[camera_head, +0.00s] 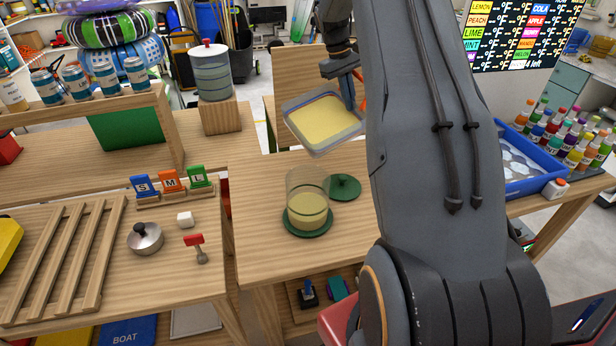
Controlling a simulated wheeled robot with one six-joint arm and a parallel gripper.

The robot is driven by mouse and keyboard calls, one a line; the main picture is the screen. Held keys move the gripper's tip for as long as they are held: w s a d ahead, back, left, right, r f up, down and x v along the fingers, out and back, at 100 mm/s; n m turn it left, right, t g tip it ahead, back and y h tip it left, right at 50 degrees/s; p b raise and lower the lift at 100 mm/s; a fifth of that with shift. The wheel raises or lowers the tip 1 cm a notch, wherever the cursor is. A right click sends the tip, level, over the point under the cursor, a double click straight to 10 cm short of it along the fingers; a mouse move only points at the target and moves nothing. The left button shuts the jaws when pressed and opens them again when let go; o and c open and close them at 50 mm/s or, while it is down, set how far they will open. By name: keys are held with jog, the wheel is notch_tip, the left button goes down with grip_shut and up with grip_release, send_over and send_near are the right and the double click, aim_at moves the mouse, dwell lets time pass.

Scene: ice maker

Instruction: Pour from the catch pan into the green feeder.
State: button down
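The catch pan (312,150) is a grey, square, shallow pan holding pale yellow contents. It is in the air behind and above the green feeder, and whether it is tilted is hard to tell. My gripper (347,92) is at the pan's far right rim and appears shut on it; the arm partly hides this spot. The green feeder (307,222) stands upright on the table, a clear cylinder on a round green base. It has pale yellow contents in its lower part and is open on top. A round green lid (345,187) with a knob lies beside it. No stream shows between pan and feeder.
A ribbed canister (212,75) with a red knob stands on a wooden block at back left. The left table has a slatted rack (65,255), S/M/L signs (172,182) and a small metal pot (145,238). A blue tray (528,178) and bottles are at right.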

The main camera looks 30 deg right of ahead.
jog(key=shift+s+d+r, duration=0.1)
jog(key=shift+s+r, duration=0.2)
jog(key=shift+r, duration=0.25)
jog(key=shift+a+r, duration=0.15)
jog(key=shift+a, duration=0.05)
jog(key=shift+s+r+t, duration=0.2)
jog(key=shift+r+t, duration=0.1)
jog(key=shift+r, duration=0.05)
jog(key=shift+a+r+h, duration=0.15)
jog(key=shift+a+h, duration=0.15)
jog(key=shift+s+a+r+t+h+p, duration=0.15)
jog(key=shift+s+a+r, duration=0.1)
jog(key=shift+r, duration=0.3)
jog(key=shift+s+a+r+t+h+p, duration=0.1)
jog(key=shift+s+a+r+t, duration=0.1)
jog(key=shift+r, duration=0.3)
jog(key=shift+s+a+r+t+h+p, duration=0.15)
jog(key=shift+s+r, duration=0.1)
jog(key=shift+r, duration=0.3)
jog(key=shift+s+a, duration=0.1)
jog(key=shift+s, duration=0.05)
jog(key=shift+s+a+r, duration=0.25)
jog(key=shift+s+a, duration=0.05)
jog(key=shift+s+a+m+t+h, duration=0.2)
jog(key=shift+m+t+h, duration=0.1)
jog(key=shift+t, duration=0.1)
jog(key=shift+s+a+r, duration=0.25)
jog(key=shift+s+a, duration=0.1)
jog(key=shift+s, duration=0.1)
